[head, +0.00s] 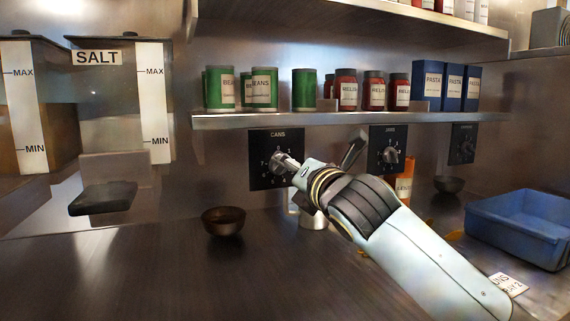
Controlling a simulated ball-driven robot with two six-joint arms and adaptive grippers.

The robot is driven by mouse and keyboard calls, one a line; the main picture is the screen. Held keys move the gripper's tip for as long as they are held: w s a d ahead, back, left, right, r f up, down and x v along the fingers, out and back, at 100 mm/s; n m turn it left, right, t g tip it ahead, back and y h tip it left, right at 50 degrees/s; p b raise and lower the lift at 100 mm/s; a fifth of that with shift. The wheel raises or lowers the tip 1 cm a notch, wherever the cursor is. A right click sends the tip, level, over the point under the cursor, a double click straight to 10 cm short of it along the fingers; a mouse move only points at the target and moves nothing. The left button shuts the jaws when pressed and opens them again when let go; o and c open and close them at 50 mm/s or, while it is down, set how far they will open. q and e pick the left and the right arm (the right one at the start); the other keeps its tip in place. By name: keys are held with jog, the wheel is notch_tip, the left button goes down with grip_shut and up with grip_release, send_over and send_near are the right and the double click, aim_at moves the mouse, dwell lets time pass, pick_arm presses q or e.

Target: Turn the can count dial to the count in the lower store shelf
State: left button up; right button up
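The black cans dial panel (261,147), labelled CANS, is on the wall under the lower store shelf (350,120). Its silver knob (281,159) is partly hidden by my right gripper (292,168), whose tip is at the knob. I cannot tell whether its fingers are closed on the knob, and the knob's exact setting is unclear. Several green cans (304,90) stand on the left part of the shelf, some labelled BEANS and some partly behind others. Red relish jars (374,91) and blue pasta boxes (452,88) stand to their right. My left gripper is not in view.
A jars dial (388,150) and a third dial (462,144) are further right. A brown bowl (223,221) stands on the dark counter, with a blue bin (520,227) at right. Salt dispensers (124,95) hang at left. The counter's front left is clear.

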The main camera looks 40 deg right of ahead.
aim_at(281, 166)
jog(key=x, duration=0.4)
jog(key=shift+s, duration=0.1)
jog(key=c, duration=1)
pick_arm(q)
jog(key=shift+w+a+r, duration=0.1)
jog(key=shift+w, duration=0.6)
pick_arm(e)
jog(key=shift+c, duration=0.3)
